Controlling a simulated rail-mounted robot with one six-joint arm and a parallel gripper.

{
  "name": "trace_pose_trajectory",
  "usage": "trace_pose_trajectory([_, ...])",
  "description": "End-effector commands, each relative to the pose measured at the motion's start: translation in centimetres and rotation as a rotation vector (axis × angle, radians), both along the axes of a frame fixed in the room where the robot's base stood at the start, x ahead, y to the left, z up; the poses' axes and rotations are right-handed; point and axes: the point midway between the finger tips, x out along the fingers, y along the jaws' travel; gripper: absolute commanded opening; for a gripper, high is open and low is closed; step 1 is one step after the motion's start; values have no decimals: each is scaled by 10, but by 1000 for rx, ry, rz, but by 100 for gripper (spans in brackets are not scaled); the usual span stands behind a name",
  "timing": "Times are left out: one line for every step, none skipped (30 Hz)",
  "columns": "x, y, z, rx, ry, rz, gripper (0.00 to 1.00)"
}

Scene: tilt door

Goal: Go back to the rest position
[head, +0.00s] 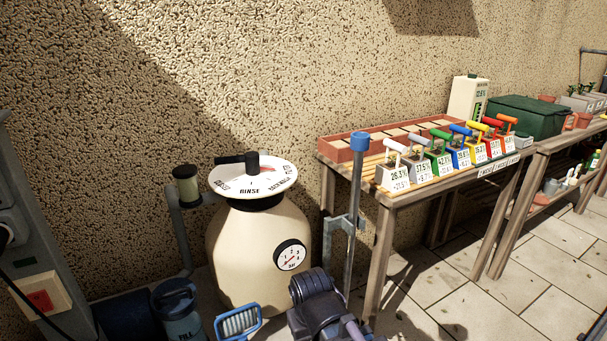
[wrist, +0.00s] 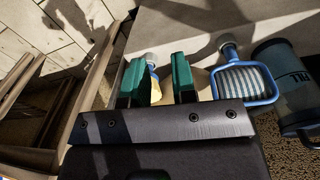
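My gripper (wrist: 160,80) shows in the wrist view with two green finger pads standing apart. A wide gap lies between them. A small yellow and blue thing (wrist: 153,82) shows in this gap beside the left pad; I cannot tell what it is, and nothing appears clamped. In the head view a dark ribbed machine part (head: 314,300) stands at the bottom middle; I cannot tell whether it is my arm. My fingertips cannot be made out in the head view.
A cream filter tank (head: 240,245) with a round dial (head: 255,175) stands by the wall. A blue-capped post (head: 360,145) rises beside the wooden bench (head: 400,190). A blue-framed ribbed tool (wrist: 246,82) and a canister (wrist: 283,75) lie right of my gripper. Paving at right is open.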

Motion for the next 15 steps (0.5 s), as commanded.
trace_pose_trajectory([1,-28,0,14,37,-33,25])
trace_pose_trajectory([1,-42,-1,24,53,-59,25])
trace_pose_trajectory([2,-60,-1,37,68,-106,25])
trace_pose_trajectory([3,-74,-1,46,74,-144,25])
trace_pose_trajectory([5,-87,-1,52,74,-180,25])
trace_pose_trajectory([7,-105,-1,56,72,-226,25])
trace_pose_trajectory([7,-120,-1,57,71,-261,25])
trace_pose_trajectory([8,-134,-1,58,70,-296,25])
trace_pose_trajectory([9,-152,-1,59,67,-342,25])
trace_pose_trajectory([9,-156,16,60,67,-353,25])
trace_pose_trajectory([9,-153,36,59,67,-344,25])
trace_pose_trajectory([9,-152,51,58,67,-341,25])
trace_pose_trajectory([9,-152,62,58,67,-341,25])
trace_pose_trajectory([10,-152,73,58,66,-341,25])
trace_pose_trajectory([10,-151,88,58,65,-341,25])
